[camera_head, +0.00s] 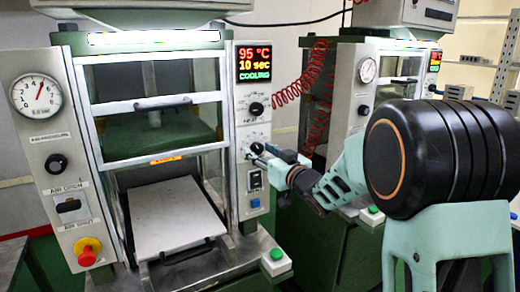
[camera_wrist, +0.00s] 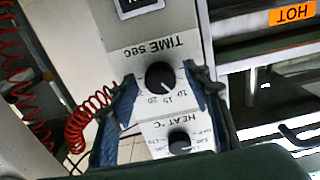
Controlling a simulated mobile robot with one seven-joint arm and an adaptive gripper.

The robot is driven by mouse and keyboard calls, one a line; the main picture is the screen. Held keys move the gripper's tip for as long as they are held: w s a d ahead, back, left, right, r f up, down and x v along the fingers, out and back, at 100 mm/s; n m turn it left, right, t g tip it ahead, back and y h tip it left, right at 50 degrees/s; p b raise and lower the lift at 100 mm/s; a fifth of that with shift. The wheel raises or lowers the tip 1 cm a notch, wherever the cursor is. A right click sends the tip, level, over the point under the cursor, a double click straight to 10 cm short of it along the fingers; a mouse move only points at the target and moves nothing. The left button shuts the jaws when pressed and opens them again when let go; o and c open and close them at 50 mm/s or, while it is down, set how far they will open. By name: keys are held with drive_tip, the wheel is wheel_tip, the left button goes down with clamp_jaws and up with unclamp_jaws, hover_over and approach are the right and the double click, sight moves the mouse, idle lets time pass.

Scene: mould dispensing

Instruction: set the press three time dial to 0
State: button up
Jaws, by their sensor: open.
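The press (camera_head: 240,200) in front of my gripper has a display (camera_head: 253,63) reading 95 °C, 10 sec and COOLING. No press number is legible. Its time dial (camera_wrist: 160,75), a round black knob under the upside-down label TIME sec, shows in the wrist view, with its light mark toward the 10. In the head view my gripper (camera_head: 264,153) is at the time dial and partly hides it. In the wrist view my gripper (camera_wrist: 163,85) is open, with one blue finger on each side of the knob and gaps between. The heat dial (camera_wrist: 180,142) sits beside it.
A gauge (camera_head: 37,97), an air switch (camera_head: 68,205) and a red knob (camera_head: 88,251) are on the press's left panel. A green button (camera_head: 276,255) is at lower right. A second press (camera_head: 350,95) and red coiled hoses (camera_head: 318,85) stand behind my arm.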

drive_tip(key=shift+w+a, duration=0.15)
drive_tip(key=shift+w, duration=0.1)
drive_tip(key=c, duration=1.2)
drive_tip(key=shift+o, duration=0.2)
